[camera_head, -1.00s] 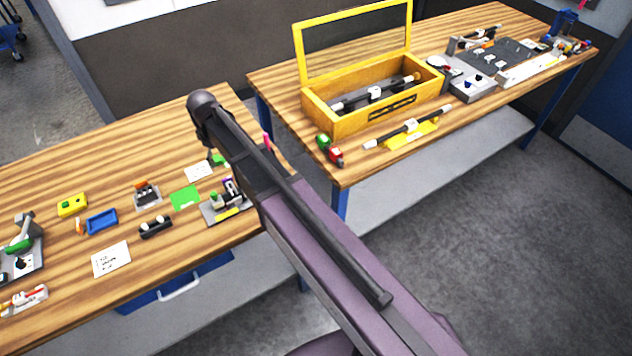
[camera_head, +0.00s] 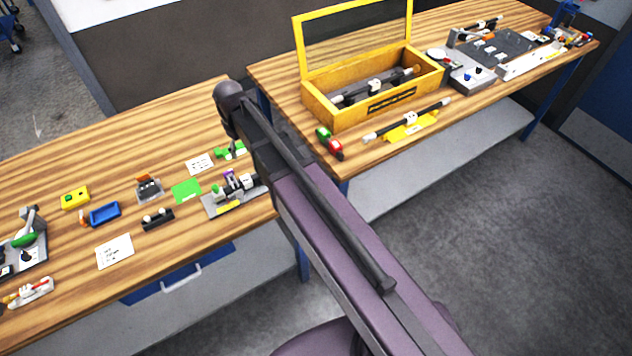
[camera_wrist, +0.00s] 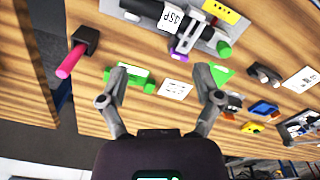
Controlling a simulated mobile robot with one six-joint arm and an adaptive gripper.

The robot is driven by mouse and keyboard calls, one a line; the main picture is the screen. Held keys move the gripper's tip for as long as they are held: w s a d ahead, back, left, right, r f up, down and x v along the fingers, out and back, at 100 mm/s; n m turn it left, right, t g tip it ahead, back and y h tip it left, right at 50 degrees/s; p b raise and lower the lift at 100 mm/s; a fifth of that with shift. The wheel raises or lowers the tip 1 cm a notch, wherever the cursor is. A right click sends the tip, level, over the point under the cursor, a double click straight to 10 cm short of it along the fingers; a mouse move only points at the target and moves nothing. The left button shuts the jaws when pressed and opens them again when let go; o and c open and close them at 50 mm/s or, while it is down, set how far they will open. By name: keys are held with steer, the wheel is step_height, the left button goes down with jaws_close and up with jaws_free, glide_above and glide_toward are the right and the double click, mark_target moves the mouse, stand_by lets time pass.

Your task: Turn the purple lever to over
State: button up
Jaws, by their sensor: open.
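The purple lever (camera_head: 229,175) is a small part on a fixture with a grey base plate (camera_head: 215,210) near the right end of the left bench. In the wrist view the purple lever (camera_wrist: 187,38) shows at top centre, beside a white-and-black cylinder (camera_wrist: 170,18) and a green knob (camera_wrist: 223,49). My gripper (camera_wrist: 162,73) is open and empty, with its fingers spread below the lever in that picture. It appears apart from the fixture.
A green clamp-like part (camera_wrist: 130,79), a white card (camera_wrist: 174,88) and a pink handle on a black block (camera_wrist: 76,54) lie near the fixture. A yellow open-lidded box (camera_head: 318,112) stands on the right bench. A gap separates the benches.

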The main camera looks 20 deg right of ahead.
steer(key=s+d+f+m+b, duration=0.2)
steer(key=s+d+m, duration=0.2)
steer(key=s+d, duration=0.3)
steer(key=s+d+f+m+b, duration=0.3)
steer(key=s+d, duration=0.3)
steer(key=d, duration=0.5)
steer(key=shift+s+d+f+m, duration=0.15)
steer(key=shift+s+f+m, duration=0.2)
steer(key=shift+m, duration=0.15)
